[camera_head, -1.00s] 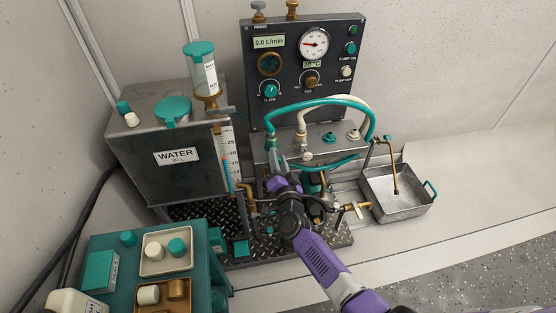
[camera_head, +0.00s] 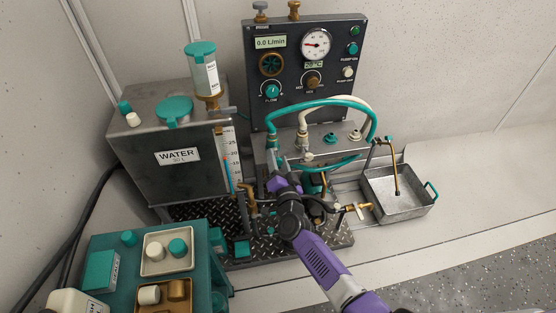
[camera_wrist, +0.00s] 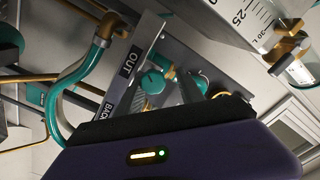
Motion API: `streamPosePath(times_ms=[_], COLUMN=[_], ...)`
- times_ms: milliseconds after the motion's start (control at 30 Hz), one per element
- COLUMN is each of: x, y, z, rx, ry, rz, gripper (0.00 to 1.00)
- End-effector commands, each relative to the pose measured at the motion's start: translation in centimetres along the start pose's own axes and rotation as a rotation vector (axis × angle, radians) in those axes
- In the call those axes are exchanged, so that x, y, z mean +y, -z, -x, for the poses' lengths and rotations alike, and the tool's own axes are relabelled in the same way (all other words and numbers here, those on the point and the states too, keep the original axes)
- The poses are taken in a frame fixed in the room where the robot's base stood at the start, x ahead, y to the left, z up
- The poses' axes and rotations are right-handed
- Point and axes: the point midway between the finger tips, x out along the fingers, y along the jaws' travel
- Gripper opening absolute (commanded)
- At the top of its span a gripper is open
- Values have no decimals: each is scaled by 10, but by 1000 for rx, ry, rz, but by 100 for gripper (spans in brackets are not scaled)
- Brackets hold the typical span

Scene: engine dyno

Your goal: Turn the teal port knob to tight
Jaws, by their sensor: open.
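A round teal knob (camera_wrist: 152,82) shows in the wrist view beside a dark label reading "OUT", just beyond the dark front edge of my gripper. My gripper (camera_head: 277,161) is open at the left end of the grey manifold (camera_head: 318,145), low by the teal hose fitting. In the head view my gripper and wrist cover this part of the manifold, so I cannot make out that knob there. I cannot tell whether the jaws touch the knob.
Teal and cream hoses (camera_head: 322,102) arch over the manifold. The water tank (camera_head: 178,182) stands to the left and a metal basin (camera_head: 398,205) to the right. The gauge panel (camera_head: 290,62) rises behind. A teal cart (camera_head: 108,246) is at front left.

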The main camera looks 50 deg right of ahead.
Motion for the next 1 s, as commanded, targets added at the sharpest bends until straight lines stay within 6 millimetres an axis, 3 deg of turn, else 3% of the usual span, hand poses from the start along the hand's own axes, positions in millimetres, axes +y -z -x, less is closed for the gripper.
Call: streamPosePath(times_ms=[67, 1000], x=[7, 3], y=[-11, -1], z=[13, 69], rx=[-21, -4], ry=[-13, -9], rz=[-1, 1], gripper=[51, 51])
